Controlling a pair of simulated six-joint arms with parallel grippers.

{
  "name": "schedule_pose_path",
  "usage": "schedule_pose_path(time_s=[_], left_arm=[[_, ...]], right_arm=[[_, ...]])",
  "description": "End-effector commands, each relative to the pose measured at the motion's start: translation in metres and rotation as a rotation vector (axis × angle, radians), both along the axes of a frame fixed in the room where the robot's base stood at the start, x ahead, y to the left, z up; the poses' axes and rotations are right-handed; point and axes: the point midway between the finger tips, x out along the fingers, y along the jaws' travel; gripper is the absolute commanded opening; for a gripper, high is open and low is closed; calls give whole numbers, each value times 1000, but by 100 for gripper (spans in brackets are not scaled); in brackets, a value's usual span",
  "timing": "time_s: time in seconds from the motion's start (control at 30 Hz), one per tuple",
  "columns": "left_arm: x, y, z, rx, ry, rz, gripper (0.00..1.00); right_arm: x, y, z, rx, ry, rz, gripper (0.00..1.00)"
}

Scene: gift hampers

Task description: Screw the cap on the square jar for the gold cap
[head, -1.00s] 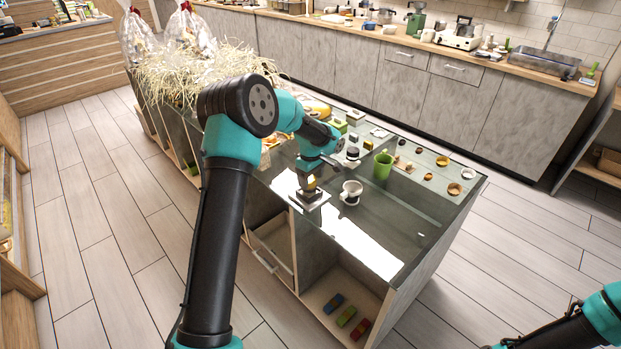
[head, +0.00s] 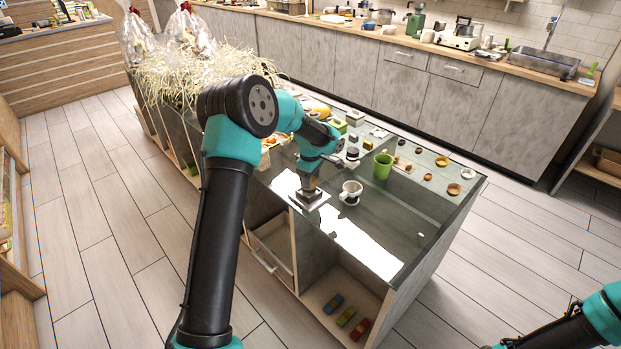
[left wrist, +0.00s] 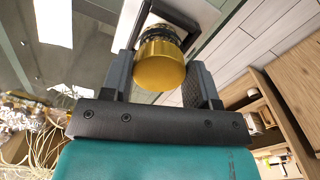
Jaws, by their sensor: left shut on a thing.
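The gold cap (left wrist: 161,64) sits between the two fingers of my left gripper (left wrist: 160,82), which is shut on it. The left gripper (head: 309,186) points down in the head view. Just past the cap, in the left wrist view, is the dark neck of a jar (left wrist: 160,33), largely hidden by the cap. The cap appears to sit at the jar's mouth; I cannot tell how tightly.
Several small lids (head: 453,189) lie toward the counter's right end. The glass counter (head: 395,225) is clear in front of them. Straw-filled hampers (head: 190,70) stand at the far left.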

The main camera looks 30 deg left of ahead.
Motion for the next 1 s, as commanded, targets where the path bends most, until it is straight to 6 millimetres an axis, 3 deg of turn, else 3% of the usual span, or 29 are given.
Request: schedule_pose_path(time_s=[0.43, 0.83, 1.0], left_arm=[[-2, 1, 0, 0, 0, -328, 19], [-2, 1, 0, 0, 0, -369, 19], [-2, 1, 0, 0, 0, -479, 19]], right_arm=[[0, 0, 0, 0, 0, 0, 43], [0, 0, 0, 0, 0, 0, 43], [0, 0, 0, 0, 0, 0, 43]])
